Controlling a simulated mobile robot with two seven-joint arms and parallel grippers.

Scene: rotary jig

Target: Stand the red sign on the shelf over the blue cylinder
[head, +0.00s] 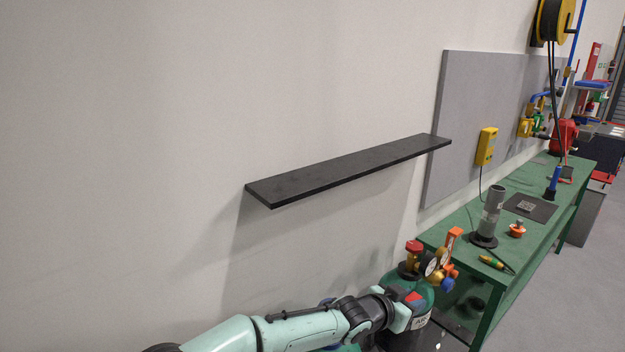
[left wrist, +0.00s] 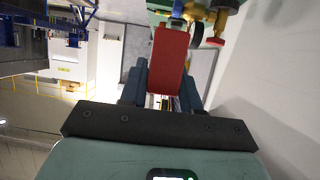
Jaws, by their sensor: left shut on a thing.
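The black shelf (head: 345,172) is fixed to the wall and its visible top is bare. My left gripper (head: 412,312) is low and right of the shelf, in front of a green gas cylinder (head: 418,290). In the left wrist view it is shut on the red sign (left wrist: 168,62), which stands out between the two dark fingers. A small red patch of the sign (head: 414,297) shows at the gripper in the head view. Bits of blue (head: 327,302) show behind my left arm; I cannot tell if they belong to the blue cylinder. My right gripper is out of view.
Valves and gauges (head: 432,262) top the green cylinder, close to my left gripper. A green bench (head: 527,238) stands to the right with a grey tube (head: 490,212) and small tools on it. A grey panel (head: 470,110) hangs beyond the shelf. The space above the shelf is clear.

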